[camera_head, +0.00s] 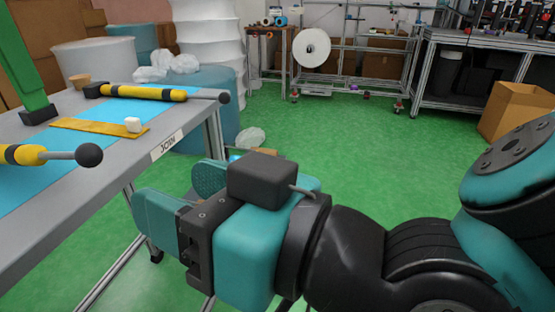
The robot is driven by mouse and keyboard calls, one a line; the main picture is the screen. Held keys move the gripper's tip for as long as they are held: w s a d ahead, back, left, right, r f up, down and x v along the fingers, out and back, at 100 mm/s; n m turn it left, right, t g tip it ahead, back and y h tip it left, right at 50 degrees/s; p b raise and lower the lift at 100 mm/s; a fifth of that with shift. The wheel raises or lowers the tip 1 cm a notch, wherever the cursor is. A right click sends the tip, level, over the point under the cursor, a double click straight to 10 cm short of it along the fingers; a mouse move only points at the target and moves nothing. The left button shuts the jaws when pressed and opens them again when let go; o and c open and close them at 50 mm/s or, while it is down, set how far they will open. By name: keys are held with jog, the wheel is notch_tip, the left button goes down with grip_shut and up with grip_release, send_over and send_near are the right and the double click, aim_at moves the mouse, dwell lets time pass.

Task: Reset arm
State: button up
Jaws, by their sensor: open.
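My gripper (180,192) is at the end of my teal and black arm, in the lower middle of the head view. Its two teal fingers stand apart, and I see nothing between them. It points left, toward the table, and appears in front of the table's right edge. A black box sits on top of the gripper's body. My arm runs from the gripper to the right edge of the picture.
A grey table (75,210) at left bears yellow-and-black handled tools (150,93), a yellow strip (95,130) and a small white block (132,124). Green floor (350,150) lies open beyond my arm. A cardboard box (518,112) and a metal bench (480,42) stand right.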

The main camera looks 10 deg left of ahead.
jog(key=shift+s+d, duration=0.1)
jog(key=shift+d, duration=0.3)
jog(key=w+d+f+m+h, duration=0.1)
jog(key=w+d+f+h, duration=0.3)
jog(key=w+d, duration=0.15)
jog(key=s+d+f+m+g+h, duration=0.1)
jog(key=d+f+m+g+h, duration=0.15)
jog(key=d, duration=0.45)
jog(key=s+d+f+m+g+h, duration=0.1)
jog(key=d+h, duration=0.3)
jog(key=d, duration=0.3)
jog(key=s+d+f+m+g+h, duration=0.1)
jog(key=d+f+m+h, duration=0.15)
jog(key=d, duration=0.45)
notch_tip(320, 180, up, 27)
jog(key=n+p, duration=0.1)
jog(key=p, duration=2.5)
jog(key=shift+w+a, duration=0.15)
jog(key=shift+a, duration=0.1)
jog(key=shift+f, duration=0.15)
